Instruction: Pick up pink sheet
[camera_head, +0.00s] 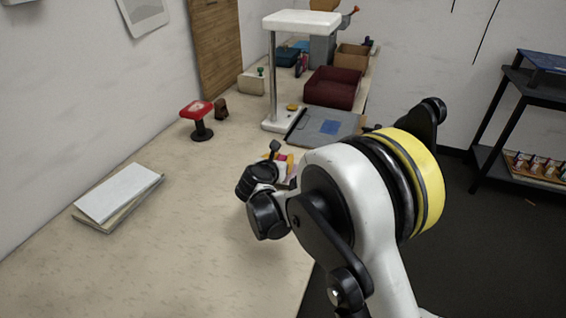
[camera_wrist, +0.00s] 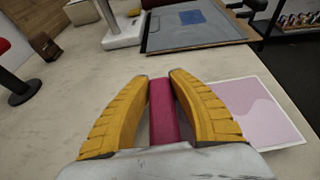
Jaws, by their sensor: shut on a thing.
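A pale pink sheet with a white border (camera_wrist: 262,108) lies on the table to the right of my gripper in the wrist view. Part of it is hidden behind the right finger. My gripper (camera_wrist: 160,78) has its two yellow fingers on either side of a narrow crimson piece (camera_wrist: 163,112) and is shut on it. The crimson piece looks like a bar or a roll; I cannot tell whether it touches the sheet. In the head view my gripper (camera_head: 281,163) is low over the table, mostly hidden by my arm.
A grey board with a blue square (camera_head: 325,128) lies beyond my gripper, near a white stand (camera_head: 272,85). A dark red bin (camera_head: 331,88) is farther back. A red-topped stamp-like object (camera_head: 197,112) and a paper stack (camera_head: 119,193) are left. The near table is clear.

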